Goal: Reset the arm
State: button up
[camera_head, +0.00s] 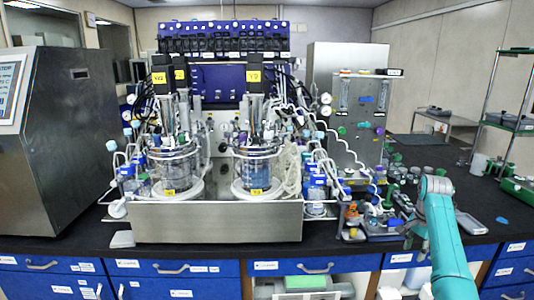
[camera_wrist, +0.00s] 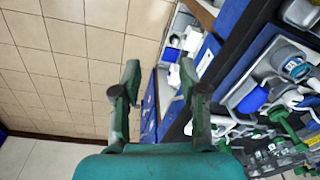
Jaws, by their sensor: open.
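My gripper (camera_wrist: 158,82) shows in the wrist view with its two fingers spread apart and nothing between them. Beyond the fingers are a tiled floor (camera_wrist: 75,70) and blue cabinet fronts (camera_wrist: 150,120), seen at a steep angle. In the head view my teal arm rises at the lower right, in front of the bench edge. Its bend is at bench height and the gripper end is small and partly hidden there. Two glass bioreactor vessels, the left one (camera_head: 174,165) and the right one (camera_head: 256,165), stand upright on the bench, well left of my arm.
A steel tray front (camera_head: 217,222) runs below the vessels. Small bottles and fittings (camera_head: 365,215) crowd the black bench (camera_head: 455,190) close to my arm. Blue drawers (camera_head: 175,268) line the front. A large steel cabinet (camera_head: 65,140) stands left; a green-shelved rack (camera_head: 507,122) stands right.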

jog(key=s+a+f+n+t+h, duration=0.15)
jog(key=s+a+f, duration=0.3)
jog(key=f, duration=0.95)
jog(key=s+a+f+n+t+y, duration=0.1)
jog(key=s+a+f+n+t, duration=0.3)
jog(key=f, duration=0.9)
jog(key=s+a+f+n+t, duration=0.1)
jog(key=s+a+f, duration=0.4)
jog(key=s, duration=0.4)
jog(key=s+a+f, duration=0.5)
jog(key=s+a, duration=0.1)
jog(key=s, duration=0.3)
jog(key=s+a+r+n+t, duration=0.2)
jog(key=s+a+r, duration=0.1)
jog(key=s, duration=0.8)
jog(key=s+a+r+n+t, duration=0.2)
jog(key=s+a+r, duration=0.1)
jog(key=s, duration=0.7)
jog(key=s+a+r+n+t, duration=0.1)
jog(key=s+r, duration=0.7)
jog(key=r, duration=0.4)
jog(key=s+a+r+n+t, duration=0.2)
jog(key=s+r, duration=0.6)
jog(key=r, duration=0.3)
jog(key=shift+s+r, duration=0.15)
jog(key=shift+r, duration=0.2)
